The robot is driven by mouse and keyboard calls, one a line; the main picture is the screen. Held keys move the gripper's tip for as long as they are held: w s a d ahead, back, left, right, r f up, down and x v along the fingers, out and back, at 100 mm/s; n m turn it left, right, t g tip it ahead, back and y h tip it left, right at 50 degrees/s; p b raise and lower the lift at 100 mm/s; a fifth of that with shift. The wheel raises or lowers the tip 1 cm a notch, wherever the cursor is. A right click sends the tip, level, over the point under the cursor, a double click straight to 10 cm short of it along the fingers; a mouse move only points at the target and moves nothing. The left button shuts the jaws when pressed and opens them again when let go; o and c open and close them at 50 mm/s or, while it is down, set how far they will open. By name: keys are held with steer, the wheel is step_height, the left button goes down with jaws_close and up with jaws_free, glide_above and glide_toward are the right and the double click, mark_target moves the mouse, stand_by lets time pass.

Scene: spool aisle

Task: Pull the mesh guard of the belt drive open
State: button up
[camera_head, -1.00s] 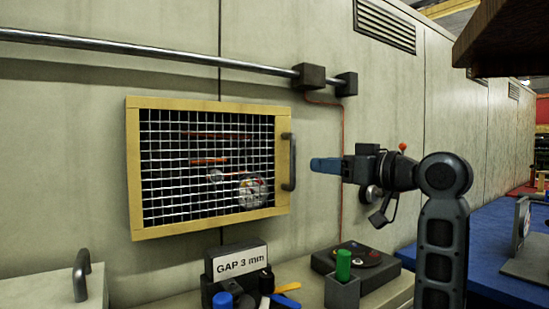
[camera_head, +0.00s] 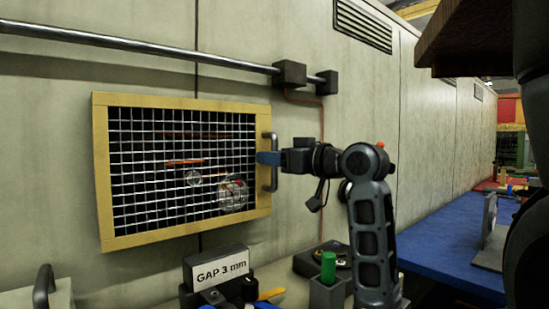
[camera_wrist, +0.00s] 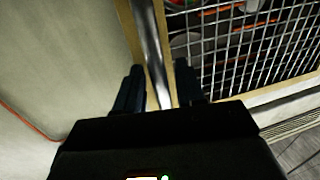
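The mesh guard (camera_head: 181,243) is a tan frame with wire mesh on the grey wall, left of centre in the head view. It looks closed against the wall. Red and round drive parts show behind the mesh. Its grey bar handle (camera_head: 274,177) stands upright on the right side of the frame. My gripper (camera_head: 264,158) is at the handle, with its blue fingertips at the upper half. In the wrist view my gripper (camera_wrist: 158,84) is open, with one dark finger on each side of the handle (camera_wrist: 152,45). Gaps show between the fingers and the bar.
A metal rail (camera_head: 150,48) runs along the wall above the guard. Below it are a "GAP 3 mm" sign (camera_head: 220,268), a green cylinder in a grey holder (camera_head: 328,266) and small tools. A blue bench (camera_head: 445,245) is at the right.

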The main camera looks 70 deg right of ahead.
steer(key=shift+c, duration=0.5)
jaws_close()
